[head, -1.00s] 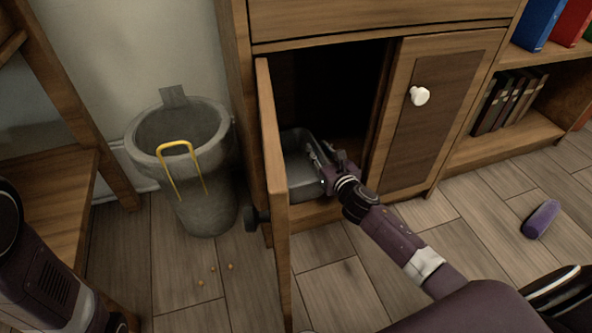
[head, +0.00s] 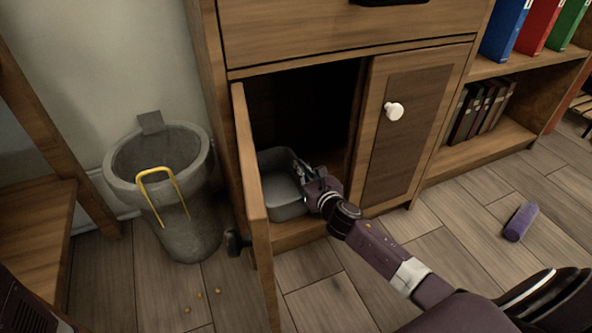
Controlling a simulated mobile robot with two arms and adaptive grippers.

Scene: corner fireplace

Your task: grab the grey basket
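The grey basket (head: 279,190) is a shallow rectangular bin on the floor of the open cabinet, near its front left. My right gripper (head: 301,172) reaches in from the lower right and is at the basket's right wall. Its fingers appear to be at the rim, but they are small and dark, so I cannot tell whether they are closed on it. My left gripper does not show.
The open cabinet door (head: 252,190) stands just left of the basket. The closed right door (head: 412,125) has a white knob. A grey trash bin (head: 180,215) with a yellow handle stands at left. A purple cylinder (head: 520,222) lies on the floor at right.

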